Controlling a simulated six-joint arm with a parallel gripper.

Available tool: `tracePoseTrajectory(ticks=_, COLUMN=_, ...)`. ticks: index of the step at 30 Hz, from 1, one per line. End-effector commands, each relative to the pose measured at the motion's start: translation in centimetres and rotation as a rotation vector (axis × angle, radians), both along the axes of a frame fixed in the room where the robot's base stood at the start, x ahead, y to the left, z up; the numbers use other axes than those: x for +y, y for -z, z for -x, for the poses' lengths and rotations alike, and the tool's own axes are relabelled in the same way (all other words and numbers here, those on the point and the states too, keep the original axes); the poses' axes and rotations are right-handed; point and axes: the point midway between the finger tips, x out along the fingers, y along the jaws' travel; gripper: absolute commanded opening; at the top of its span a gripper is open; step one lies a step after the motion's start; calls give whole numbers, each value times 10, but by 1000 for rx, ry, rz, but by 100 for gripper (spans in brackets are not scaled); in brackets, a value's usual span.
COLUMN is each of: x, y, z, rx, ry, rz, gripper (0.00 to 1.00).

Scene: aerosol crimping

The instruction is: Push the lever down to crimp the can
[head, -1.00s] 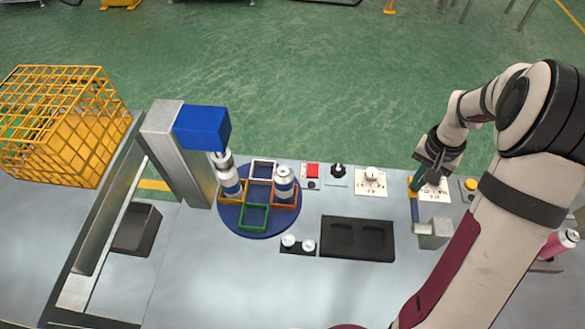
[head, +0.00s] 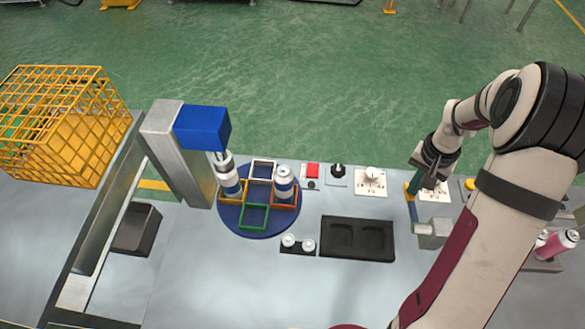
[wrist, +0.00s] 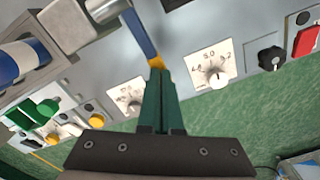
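The blue lever (head: 412,212) with a yellow tip stands at a grey crimper block (head: 434,232) right of the black tray. It also shows in the wrist view (wrist: 140,35), its yellow tip at my fingertips. My gripper (head: 412,188) is at the lever's tip, its dark green fingers (wrist: 157,78) side by side with almost no gap. They look shut, touching or nearly touching the tip; nothing shows between them. A blue and white can (wrist: 12,66) lies in line with a metal part beside the block in the wrist view. My arm hides it in the head view.
A blue turntable (head: 270,230) with coloured square holders carries two blue and white cans. The black tray (head: 357,222) is empty. Dials (head: 370,178), a black knob (head: 338,169) and a red button (head: 313,169) line the back edge. A pink can (head: 553,244) stands at right.

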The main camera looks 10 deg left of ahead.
Motion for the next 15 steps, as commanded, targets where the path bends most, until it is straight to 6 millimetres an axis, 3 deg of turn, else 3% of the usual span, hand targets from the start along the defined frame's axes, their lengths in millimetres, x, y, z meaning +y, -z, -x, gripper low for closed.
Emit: tracePoseTrajectory(ticks=15, x=0, y=-6, z=1, rx=3, ry=0, rz=-2, gripper=0)
